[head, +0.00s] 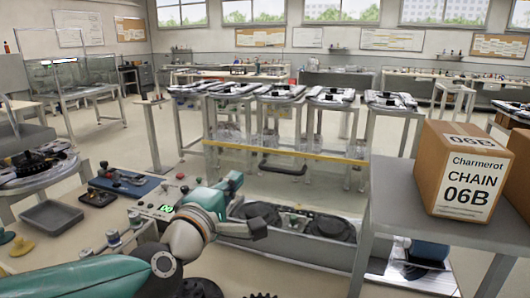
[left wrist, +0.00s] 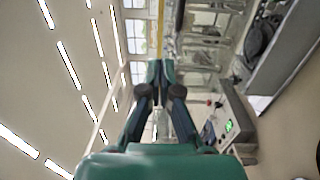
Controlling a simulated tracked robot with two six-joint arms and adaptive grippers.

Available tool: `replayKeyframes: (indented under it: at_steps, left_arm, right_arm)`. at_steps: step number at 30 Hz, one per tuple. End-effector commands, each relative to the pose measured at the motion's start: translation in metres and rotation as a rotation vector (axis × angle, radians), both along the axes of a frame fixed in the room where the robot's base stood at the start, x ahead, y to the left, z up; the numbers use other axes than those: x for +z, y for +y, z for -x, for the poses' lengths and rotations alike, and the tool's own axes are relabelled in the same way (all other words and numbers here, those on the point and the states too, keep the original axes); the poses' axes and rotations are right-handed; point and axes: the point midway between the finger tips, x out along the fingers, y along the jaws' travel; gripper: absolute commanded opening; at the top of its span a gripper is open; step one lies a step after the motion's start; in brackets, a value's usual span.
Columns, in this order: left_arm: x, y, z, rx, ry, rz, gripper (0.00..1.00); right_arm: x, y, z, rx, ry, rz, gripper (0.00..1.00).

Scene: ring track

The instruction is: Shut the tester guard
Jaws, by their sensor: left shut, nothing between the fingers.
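The tester (head: 300,238) is a long grey bed with two dark discs, low in the middle of the head view. Its clear guard (head: 310,185) stands raised above the bed, with a yellow edge bar (head: 320,155) along the top and a dark handle (head: 283,169) below it. My left gripper (head: 233,180) is left of the guard, in front of it in the picture. Its teal fingers are shut and empty in the left wrist view (left wrist: 160,72), where the yellow bar (left wrist: 160,25) shows beyond them. Contact with the guard cannot be told. My right gripper is not in view.
A control panel with a green display (head: 165,208) and several knobs lies left of the tester. A grey tray (head: 52,217) and a blue mat (head: 125,185) are farther left. A grey table (head: 400,200) with a chain carton (head: 470,170) stands at right.

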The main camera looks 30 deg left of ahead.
Motion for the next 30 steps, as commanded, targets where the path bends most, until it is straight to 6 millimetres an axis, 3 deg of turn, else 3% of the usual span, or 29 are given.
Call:
replayKeyframes:
  at_steps: [18, 24, 30]
  left_arm:
    - [0.003, 0.024, -0.110, -0.004, 0.003, 0.002, 0.00]
    - [0.004, 0.028, -0.127, -0.006, 0.001, 0.002, 0.00]
    - [0.003, 0.028, -0.130, -0.006, 0.000, 0.001, 0.00]
  right_arm:
    - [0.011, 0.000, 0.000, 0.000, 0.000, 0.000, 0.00]
    - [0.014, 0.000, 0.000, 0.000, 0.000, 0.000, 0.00]
    - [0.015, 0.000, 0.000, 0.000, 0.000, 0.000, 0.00]
